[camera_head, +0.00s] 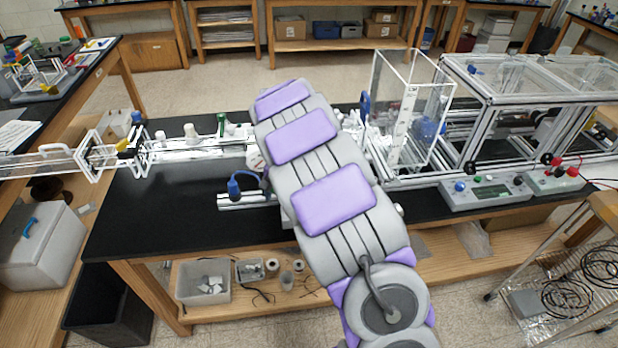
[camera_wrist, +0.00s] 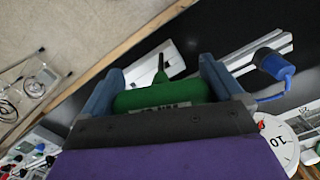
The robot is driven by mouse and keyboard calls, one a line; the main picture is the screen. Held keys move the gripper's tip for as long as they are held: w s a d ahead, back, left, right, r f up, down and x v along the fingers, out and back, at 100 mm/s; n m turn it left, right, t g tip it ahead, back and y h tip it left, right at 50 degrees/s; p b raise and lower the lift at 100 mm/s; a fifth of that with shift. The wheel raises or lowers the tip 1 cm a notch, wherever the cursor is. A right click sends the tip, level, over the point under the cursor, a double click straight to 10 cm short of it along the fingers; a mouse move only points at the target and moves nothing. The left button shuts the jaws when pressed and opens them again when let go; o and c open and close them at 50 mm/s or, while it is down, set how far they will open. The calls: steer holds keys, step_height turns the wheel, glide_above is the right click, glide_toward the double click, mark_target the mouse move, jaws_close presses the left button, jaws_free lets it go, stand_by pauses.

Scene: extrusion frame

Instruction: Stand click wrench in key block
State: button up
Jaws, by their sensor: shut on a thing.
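In the wrist view, my gripper (camera_wrist: 163,78) is shut on a green handle (camera_wrist: 168,93), which lies crosswise between the two blue-grey fingers. I take it for the click wrench. A thin dark shaft (camera_wrist: 160,68) sticks out from the handle, away from me. Behind the shaft, a pale grey block (camera_wrist: 150,62) lies on the black bench; it may be the key block. I cannot tell whether the shaft tip touches the block or is above it. In the head view, my own arm hides the gripper, wrench and block.
A blue plug with a cable (camera_wrist: 275,65) stands near an aluminium rail (camera_wrist: 245,62); both also show left of my arm in the head view. A round white dial (camera_wrist: 280,145) is close to my gripper. The black bench (camera_head: 150,215) is clear at left. Framed enclosures (camera_head: 490,95) stand at right.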

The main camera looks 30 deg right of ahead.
steer(key=shift+w+d+m+p, duration=0.75)
steer(key=shift+d+m+p, duration=0.3)
steer(key=shift+d+m, duration=5.5)
steer(key=shift+m+t, duration=0.25)
steer(key=shift+t, duration=0.15)
steer(key=shift+a+f+p, duration=0.2)
steer(key=shift+a+f, duration=0.5)
steer(key=shift+f, duration=0.3)
steer(key=shift+a+f+p, duration=0.15)
steer(key=shift+a+f, duration=0.55)
steer(key=shift+f, duration=0.25)
steer(key=shift+d, duration=1)
steer(key=shift+a, duration=0.45)
